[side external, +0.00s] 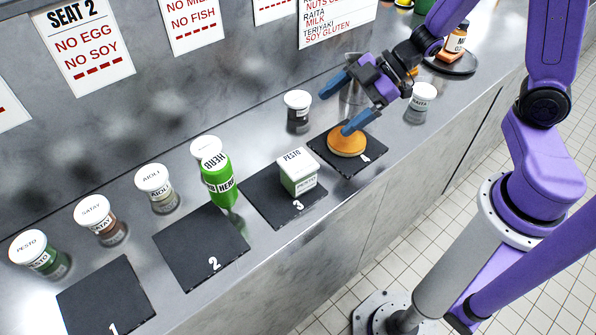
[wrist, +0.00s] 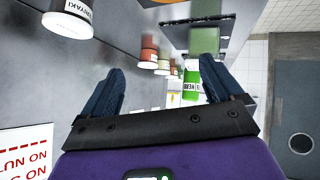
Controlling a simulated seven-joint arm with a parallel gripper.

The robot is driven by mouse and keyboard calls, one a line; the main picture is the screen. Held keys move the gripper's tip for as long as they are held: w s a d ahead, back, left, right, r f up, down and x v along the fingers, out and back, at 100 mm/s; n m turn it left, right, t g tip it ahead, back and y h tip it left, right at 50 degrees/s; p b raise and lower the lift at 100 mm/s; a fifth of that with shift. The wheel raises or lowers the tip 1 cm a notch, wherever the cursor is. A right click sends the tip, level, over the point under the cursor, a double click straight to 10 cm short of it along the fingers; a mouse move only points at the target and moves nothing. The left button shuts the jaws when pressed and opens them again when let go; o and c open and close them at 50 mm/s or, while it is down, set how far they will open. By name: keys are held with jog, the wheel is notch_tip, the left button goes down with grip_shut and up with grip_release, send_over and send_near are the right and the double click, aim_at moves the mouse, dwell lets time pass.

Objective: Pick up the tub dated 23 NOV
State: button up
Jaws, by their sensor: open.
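No date reading 23 NOV is legible in either view. A square white tub marked PESTO with a green lower part (side external: 298,178) stands on slate 3. A green tub-like container marked HERB (side external: 220,186) stands at the back edge of slate 2; a green HERB label (wrist: 190,88) shows in the wrist view. My gripper (side external: 337,111) is open and empty over the slate 4 area, right of the PESTO tub. Its lower finger overlaps an orange bun-like round (side external: 345,145) in the picture; I cannot tell if they touch.
Lidded jars line the back: PESTO (side external: 40,256), SATAY (side external: 102,222), AIOLI (side external: 157,190), a dark jar (side external: 298,115) and RAITA (side external: 420,101). A TERIYAKI jar (wrist: 70,20) is close in the wrist view. Slate 1 (side external: 105,300) is bare; the wall stands behind.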

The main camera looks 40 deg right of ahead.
aim_at(302, 160)
jog(key=shift+s+d+f+g+y, duration=0.15)
jog(key=shift+s+g+y, duration=0.2)
jog(key=shift+g+y, duration=0.2)
jog(key=shift+s+r+n+g+y, duration=0.2)
jog(key=shift+s+g+y, duration=0.1)
jog(key=shift+s+y, duration=0.25)
jog(key=shift+s+r+n+g+y, duration=0.1)
jog(key=shift+s+n+g+y, duration=0.15)
jog(key=shift+y, duration=0.35)
jog(key=shift+g+y, duration=0.5)
jog(key=shift+y, duration=0.1)
jog(key=x, duration=0.5)
jog(key=s+x, duration=0.1)
jog(key=x, duration=1)
jog(key=shift+s+a+r, duration=0.15)
jog(key=shift+s+a, duration=0.1)
jog(key=shift+a, duration=0.25)
jog(key=c, duration=1.2)
